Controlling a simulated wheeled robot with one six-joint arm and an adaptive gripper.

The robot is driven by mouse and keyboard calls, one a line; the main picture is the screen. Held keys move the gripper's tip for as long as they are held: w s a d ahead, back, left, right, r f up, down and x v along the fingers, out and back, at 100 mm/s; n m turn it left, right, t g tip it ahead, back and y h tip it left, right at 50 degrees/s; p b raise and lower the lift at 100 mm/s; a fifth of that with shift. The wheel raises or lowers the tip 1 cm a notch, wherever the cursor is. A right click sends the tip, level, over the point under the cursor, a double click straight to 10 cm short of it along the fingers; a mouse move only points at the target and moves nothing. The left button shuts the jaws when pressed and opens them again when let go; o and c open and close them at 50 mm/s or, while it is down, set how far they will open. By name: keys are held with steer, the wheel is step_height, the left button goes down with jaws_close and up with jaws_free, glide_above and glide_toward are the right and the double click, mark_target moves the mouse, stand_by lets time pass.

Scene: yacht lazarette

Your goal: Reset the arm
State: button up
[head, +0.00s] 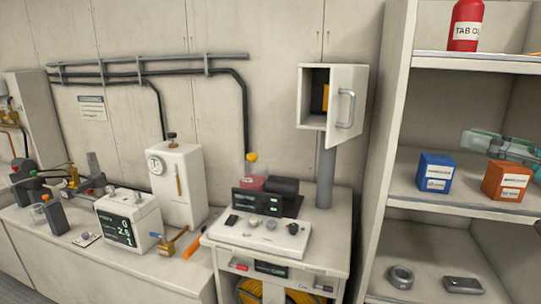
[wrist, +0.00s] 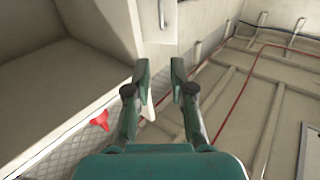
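My gripper (head: 484,142) shows at the right edge of the head view, teal, in front of the shelf unit and above the blue and orange boxes. In the wrist view my gripper (wrist: 160,80) has its two teal fingers apart with a gap between them. Nothing is held in the gap. Most of my arm is outside the head view.
A shelf unit (head: 392,120) stands at right with a blue box (head: 434,174), an orange box (head: 507,181) and a red bottle (head: 466,24). An open wall cabinet (head: 347,105) is left of it. A red star-shaped knob (wrist: 100,121) shows in the wrist view.

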steer(key=w+a+f+m+t+h, duration=0.15)
steer(key=f+m, duration=0.25)
steer(key=f, duration=0.7)
steer(key=w+f+m+t+h, duration=0.1)
steer(key=w+f+m+h, duration=0.25)
steer(key=f, duration=0.75)
steer(key=s+a+f+m+h, duration=0.2)
steer(key=s+f, duration=0.2)
steer(key=f, duration=0.5)
steer(key=s+a+f+m+h, duration=0.2)
steer(key=s+f, duration=0.2)
steer(key=f, duration=0.5)
steer(key=s+a+f+g+h, duration=0.1)
steer(key=s+a+f, duration=0.1)
steer(key=s+f, duration=0.5)
steer(key=s+a+f+g+h, duration=0.1)
steer(key=s+a+f, duration=0.2)
steer(key=s+f, duration=0.35)
steer(key=s+a+r+n, duration=0.1)
steer(key=s+n, duration=0.1)
steer(key=s, duration=0.9)
steer(key=s+a+r+n+g+y, duration=0.1)
steer(key=s+a+n, duration=0.1)
steer(key=s, duration=0.9)
steer(key=shift+s+a+r+n, duration=0.15)
steer(key=shift+s+r+n, duration=0.1)
steer(key=shift+n, duration=0.5)
